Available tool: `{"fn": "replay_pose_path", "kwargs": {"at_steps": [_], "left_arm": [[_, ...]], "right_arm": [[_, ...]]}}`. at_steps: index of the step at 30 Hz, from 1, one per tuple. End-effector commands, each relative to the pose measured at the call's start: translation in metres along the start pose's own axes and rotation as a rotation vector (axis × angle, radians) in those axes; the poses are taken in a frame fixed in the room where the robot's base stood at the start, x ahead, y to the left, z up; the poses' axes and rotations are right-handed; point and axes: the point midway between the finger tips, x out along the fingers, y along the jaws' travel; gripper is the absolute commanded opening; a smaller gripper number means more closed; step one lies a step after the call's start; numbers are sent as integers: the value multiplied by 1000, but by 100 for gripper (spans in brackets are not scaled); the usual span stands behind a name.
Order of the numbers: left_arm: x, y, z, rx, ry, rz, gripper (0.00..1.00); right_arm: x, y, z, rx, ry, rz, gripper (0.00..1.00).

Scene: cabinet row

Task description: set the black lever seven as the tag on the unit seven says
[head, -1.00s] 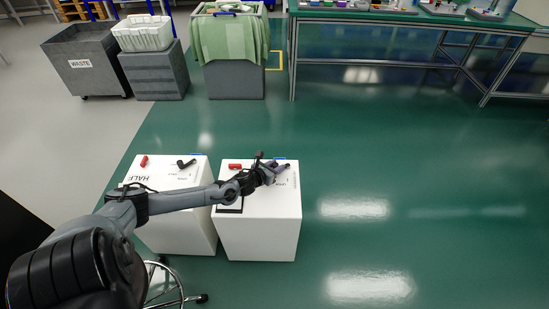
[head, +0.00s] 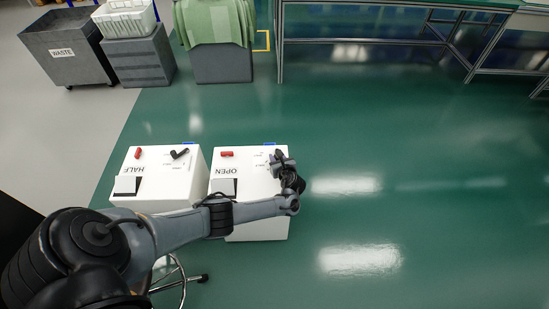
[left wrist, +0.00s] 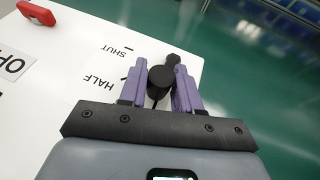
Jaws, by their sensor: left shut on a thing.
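The white unit on the right (head: 255,222) carries a tag reading OPEN (head: 225,171), partly seen in the left wrist view (left wrist: 14,64). My left gripper (head: 281,162) is over this unit's right side. In the left wrist view, its purple fingers (left wrist: 160,68) are shut on the black lever (left wrist: 161,79), whose round dark end shows between them. Printed marks SHUT (left wrist: 117,51) and HALF (left wrist: 97,83) lie left of the lever. The arm hides much of the lever in the head view, and its exact setting is unclear. My right gripper is not in view.
A red handle (head: 227,154) sits on the same unit. The left white unit (head: 185,187) has a HALF tag (head: 132,169), a red handle (head: 138,153) and a black lever (head: 180,153). Green floor right of the units is clear.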

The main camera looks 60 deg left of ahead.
Motion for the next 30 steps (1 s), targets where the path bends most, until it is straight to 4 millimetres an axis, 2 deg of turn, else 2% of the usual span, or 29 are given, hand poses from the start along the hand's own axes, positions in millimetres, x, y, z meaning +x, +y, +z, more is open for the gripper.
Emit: {"fn": "replay_pose_path", "kwargs": {"at_steps": [12,30], "left_arm": [[0,-5,-2,-66,-4,171,4],[0,-6,-2,-75,-2,203,4]], "right_arm": [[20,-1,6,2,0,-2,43],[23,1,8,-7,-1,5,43]]}}
